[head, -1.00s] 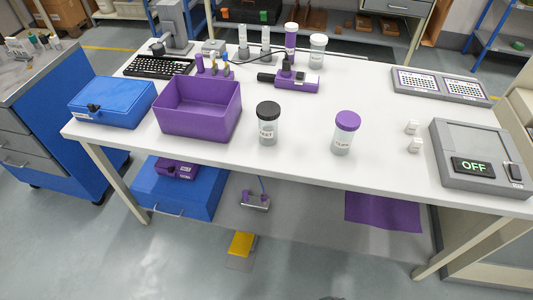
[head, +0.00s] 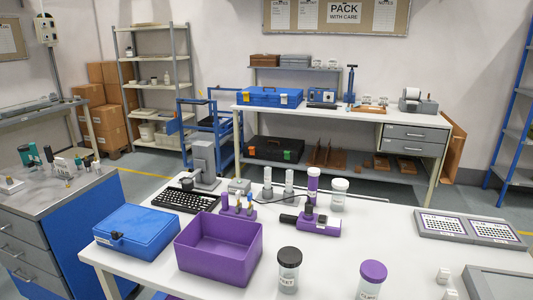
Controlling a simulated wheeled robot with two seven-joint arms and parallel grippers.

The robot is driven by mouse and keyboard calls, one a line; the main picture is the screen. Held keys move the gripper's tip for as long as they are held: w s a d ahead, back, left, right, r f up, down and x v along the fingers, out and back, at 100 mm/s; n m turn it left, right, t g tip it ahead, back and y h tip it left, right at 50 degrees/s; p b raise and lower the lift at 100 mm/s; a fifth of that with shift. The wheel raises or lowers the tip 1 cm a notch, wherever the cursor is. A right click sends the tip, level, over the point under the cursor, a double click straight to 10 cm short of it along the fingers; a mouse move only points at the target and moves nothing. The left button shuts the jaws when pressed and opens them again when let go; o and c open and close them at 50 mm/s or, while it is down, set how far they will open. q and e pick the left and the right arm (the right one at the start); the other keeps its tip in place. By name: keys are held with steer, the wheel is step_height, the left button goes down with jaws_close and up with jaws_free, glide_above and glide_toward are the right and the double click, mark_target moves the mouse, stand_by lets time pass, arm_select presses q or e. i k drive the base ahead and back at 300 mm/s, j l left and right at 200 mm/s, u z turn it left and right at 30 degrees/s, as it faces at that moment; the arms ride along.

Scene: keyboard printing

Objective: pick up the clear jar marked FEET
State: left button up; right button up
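A clear jar with a black lid (head: 288,271) stands upright near the front edge of the white table; its label appears to read FEET. A second clear jar with a purple lid (head: 371,280) stands to its right, its lower part cut off by the picture's bottom edge and its label not readable. A white-lidded jar (head: 339,194) stands farther back. Neither of my grippers shows in the head view.
An open purple bin (head: 219,249) stands left of the black-lidded jar, with a blue case (head: 136,232) beyond it. A purple handheld device (head: 319,224) lies behind the jars. Bare white tabletop (head: 385,232) lies behind the purple-lidded jar.

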mark_target(288, 278)
steer(key=i+j, duration=0.15)
steer(key=j, duration=0.25)
steer(key=i+j, duration=0.15)
steer(key=j, duration=0.3)
steer(key=i+j, duration=0.1)
steer(key=j, duration=0.3)
steer(key=i+j, duration=0.15)
steer(key=j, duration=0.25)
steer(key=z, duration=2.25)
